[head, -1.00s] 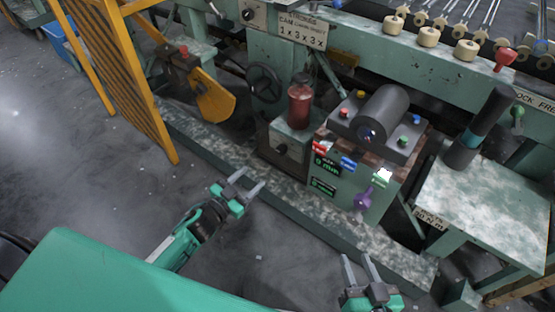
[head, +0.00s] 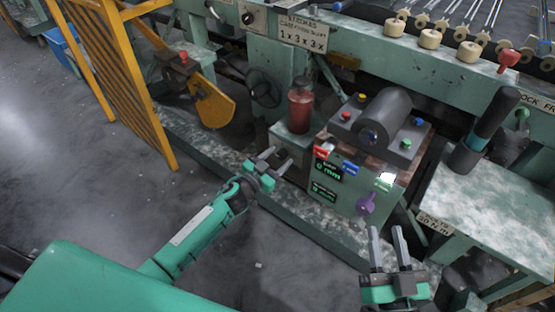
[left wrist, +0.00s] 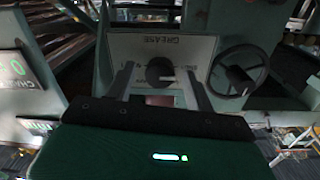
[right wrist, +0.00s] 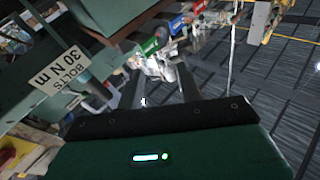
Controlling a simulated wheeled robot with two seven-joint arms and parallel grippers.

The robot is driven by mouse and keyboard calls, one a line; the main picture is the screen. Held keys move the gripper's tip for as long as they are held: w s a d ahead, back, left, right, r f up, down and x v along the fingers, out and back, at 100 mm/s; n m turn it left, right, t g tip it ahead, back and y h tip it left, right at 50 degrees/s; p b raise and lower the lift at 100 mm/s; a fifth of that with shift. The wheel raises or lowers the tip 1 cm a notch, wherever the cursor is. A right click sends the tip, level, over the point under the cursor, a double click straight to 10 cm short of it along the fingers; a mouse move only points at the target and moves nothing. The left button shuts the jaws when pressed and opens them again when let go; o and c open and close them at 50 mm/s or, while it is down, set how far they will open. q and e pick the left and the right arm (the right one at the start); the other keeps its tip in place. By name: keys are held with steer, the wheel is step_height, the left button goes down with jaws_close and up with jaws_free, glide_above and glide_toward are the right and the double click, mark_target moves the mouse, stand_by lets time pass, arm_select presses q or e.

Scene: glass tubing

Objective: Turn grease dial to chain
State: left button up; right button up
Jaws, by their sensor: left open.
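The grease dial is a round black knob (left wrist: 159,72) on a pale panel (left wrist: 125,45) whose word GREASE appears upside down in the left wrist view. In the head view the panel is on the front of the green box (head: 284,136) under a red cylinder (head: 300,109), partly hidden by my left gripper (head: 279,160). My left gripper (left wrist: 160,75) is open, its fingers to either side of the knob in the picture; I cannot tell whether they touch it. The dial's pointer setting is unclear. My right gripper (head: 387,232) is open and empty, low at the right.
A control box with a purple knob (head: 365,204) and coloured switches stands right of the dial. A dark handwheel (head: 262,88) is behind it on the left. A yellow guard (head: 108,75) stands further left. A green table (head: 490,175) is at the right; the floor at left is clear.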

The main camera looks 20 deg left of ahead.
arm_select(q)
steer(key=shift+w, duration=0.1)
steer(key=c, duration=1)
